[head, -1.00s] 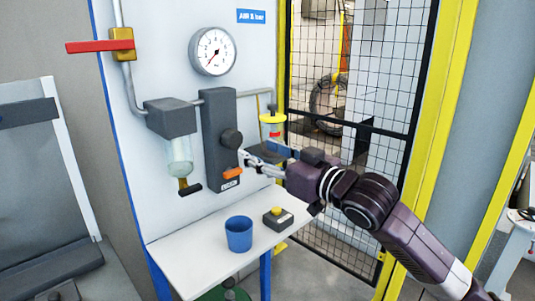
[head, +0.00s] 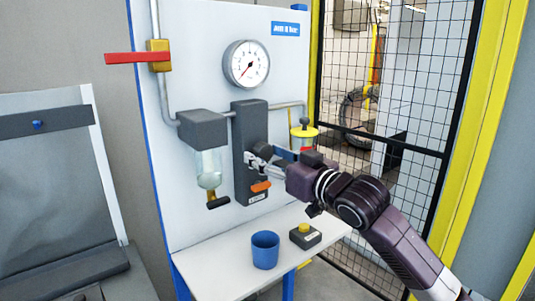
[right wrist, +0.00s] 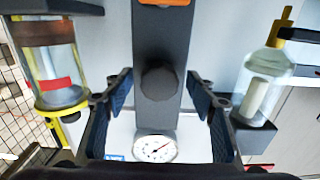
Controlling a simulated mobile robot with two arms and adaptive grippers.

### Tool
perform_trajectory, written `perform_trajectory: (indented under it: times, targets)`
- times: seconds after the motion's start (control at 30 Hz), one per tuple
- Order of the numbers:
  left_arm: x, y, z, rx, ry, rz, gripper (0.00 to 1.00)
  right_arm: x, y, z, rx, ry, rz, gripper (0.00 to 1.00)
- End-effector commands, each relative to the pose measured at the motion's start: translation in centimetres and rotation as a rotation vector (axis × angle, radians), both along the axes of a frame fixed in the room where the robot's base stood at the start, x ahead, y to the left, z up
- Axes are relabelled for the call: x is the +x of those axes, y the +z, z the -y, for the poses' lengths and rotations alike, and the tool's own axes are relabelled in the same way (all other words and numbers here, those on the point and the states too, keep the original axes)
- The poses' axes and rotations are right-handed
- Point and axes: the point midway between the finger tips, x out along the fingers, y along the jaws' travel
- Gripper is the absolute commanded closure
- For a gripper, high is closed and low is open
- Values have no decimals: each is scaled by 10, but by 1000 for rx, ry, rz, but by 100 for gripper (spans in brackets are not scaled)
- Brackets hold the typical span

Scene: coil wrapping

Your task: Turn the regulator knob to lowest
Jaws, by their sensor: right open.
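The regulator knob (head: 262,150) is a dark round knob on the front of the tall dark grey regulator body (head: 241,170), on the white panel. In the right wrist view the knob (right wrist: 159,83) lies between the two spread fingers, with a gap on both sides. My right gripper (head: 256,162) is open at the knob; the wrist view shows both fingers (right wrist: 158,100). The gauge (head: 246,64) above has its needle pointing to the lower left; it also shows in the wrist view (right wrist: 155,148). My left gripper is not in view.
A shelf (head: 218,272) below the panel holds a blue cup (head: 265,250) and a box with a yellow button (head: 305,236). A filter bowl (head: 208,168) hangs left of the regulator, a yellow-topped lubricator (head: 304,134) right. A red lever (head: 135,58) sticks out upper left.

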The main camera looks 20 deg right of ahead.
Motion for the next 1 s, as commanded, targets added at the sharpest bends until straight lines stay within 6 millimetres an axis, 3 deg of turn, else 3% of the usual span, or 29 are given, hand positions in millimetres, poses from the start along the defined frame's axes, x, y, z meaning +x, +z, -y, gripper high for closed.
perform_trajectory:
  times: [0.23, 0.6, 1.0]
  targets:
    - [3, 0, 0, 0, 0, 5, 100, 0, 0, 0, 0, -1, 0, 51]
    - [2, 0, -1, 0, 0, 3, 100, 0, 0, 0, 0, -1, 0, 90]
    - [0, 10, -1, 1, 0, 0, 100, 1, 0, 1, -128, -2, 48, 90]
